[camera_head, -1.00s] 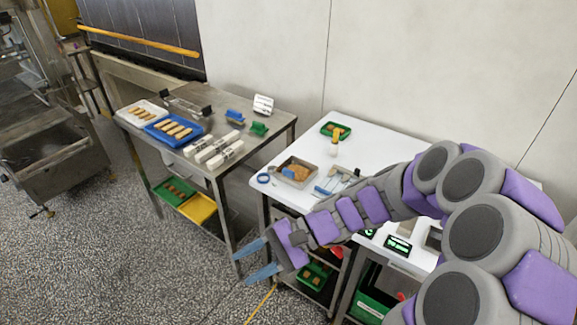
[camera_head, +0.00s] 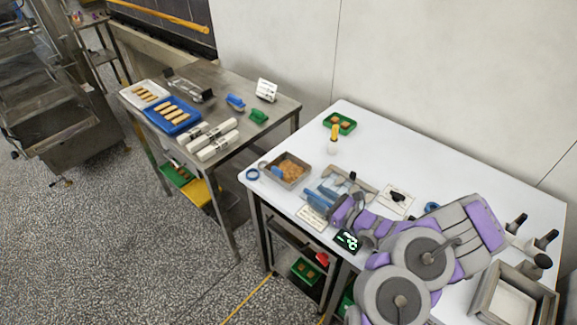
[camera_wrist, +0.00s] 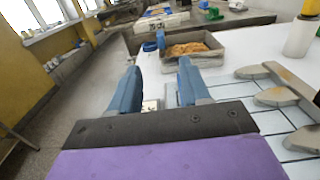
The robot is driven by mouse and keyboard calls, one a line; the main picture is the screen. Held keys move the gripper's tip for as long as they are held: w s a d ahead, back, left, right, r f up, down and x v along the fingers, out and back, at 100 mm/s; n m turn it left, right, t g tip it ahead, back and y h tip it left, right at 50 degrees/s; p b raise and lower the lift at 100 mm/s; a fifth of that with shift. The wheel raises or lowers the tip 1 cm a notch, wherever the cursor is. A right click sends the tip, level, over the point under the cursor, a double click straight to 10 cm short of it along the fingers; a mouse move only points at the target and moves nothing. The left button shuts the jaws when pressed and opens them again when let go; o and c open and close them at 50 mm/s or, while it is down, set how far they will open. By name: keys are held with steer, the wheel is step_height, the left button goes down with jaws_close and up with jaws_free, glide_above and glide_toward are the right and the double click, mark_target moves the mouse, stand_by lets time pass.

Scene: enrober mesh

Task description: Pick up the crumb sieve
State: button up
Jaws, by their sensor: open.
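My gripper (camera_head: 319,199) is low over the front of the white table (camera_head: 420,155), blue fingers apart and pointing left; the wrist view shows the open gap (camera_wrist: 160,88) between them. No thing is clearly recognisable as the crumb sieve. A metal tray (camera_head: 303,179) holding orange-brown crumbs (camera_head: 291,168) and a blue piece (camera_head: 277,173) stands beyond the fingertips; this tray also shows in the wrist view (camera_wrist: 208,60). A square metal frame or box (camera_head: 548,304) with a pale inside sits at the table's right, partly cut off. Nothing is between my fingers.
Grey-ended tools (camera_wrist: 262,72) lie right of the fingers. A yellow-topped bottle (camera_head: 333,145) and green tray (camera_head: 351,127) stand farther back. A blue ring (camera_head: 252,174) lies near the left corner. The steel table (camera_head: 237,92) stands left, across a gap. The table's back right is mostly clear.

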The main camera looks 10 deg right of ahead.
steer(key=shift+d+f, duration=0.2)
steer(key=shift+f, duration=0.05)
steer(key=b, duration=0.1)
glide_toward(283, 173)
steer(key=b+x, duration=0.1)
steer(key=x, duration=0.4)
steer(key=shift+w+d, duration=0.15)
steer(key=shift+d, duration=0.05)
steer(key=x, duration=0.2)
steer(key=b+x, duration=0.1)
steer(key=x, duration=0.1)
steer(key=a+x, duration=0.1)
steer(key=x, duration=0.1)
steer(key=shift+s+f+b, duration=0.1)
steer(key=shift+s+b, duration=0.1)
steer(key=shift+b, duration=0.2)
steer(key=shift+w, duration=0.2)
steer(key=shift+w+d, duration=0.1)
steer(key=shift+d, duration=0.15)
steer(key=shift+a, duration=0.3)
steer(key=c, duration=0.6)
steer(key=shift+d, duration=0.1)
jaws_close()
